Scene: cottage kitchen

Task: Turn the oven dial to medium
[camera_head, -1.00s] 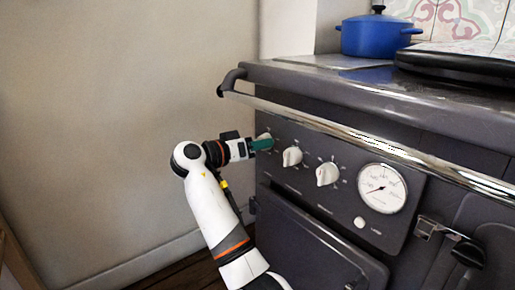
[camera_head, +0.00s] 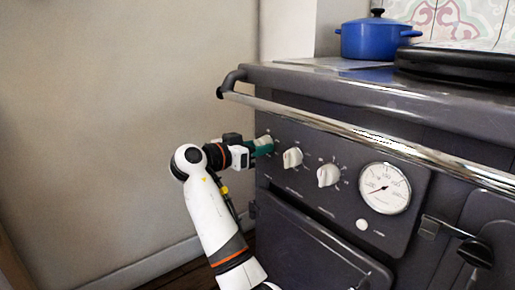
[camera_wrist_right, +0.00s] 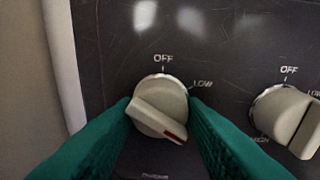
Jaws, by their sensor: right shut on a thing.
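The oven panel carries a row of cream dials. The leftmost dial (camera_wrist_right: 160,106) is between the green fingers of my right gripper (camera_wrist_right: 160,100) in the right wrist view, and the gripper is shut on it. OFF is printed above this dial and LOW at its upper right. Its grip bar is tilted, and its red mark points to the lower right, past LOW. In the head view my right gripper (camera_head: 261,147) reaches the panel from the left and covers part of that dial (camera_head: 266,139). My left gripper is not in view.
A second dial (camera_head: 292,158) and a third dial (camera_head: 328,175) sit to the right, then a round gauge (camera_head: 384,188). A chrome rail (camera_head: 340,134) runs in front, above the panel. A blue pot (camera_head: 375,37) stands on top. The wall is at left.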

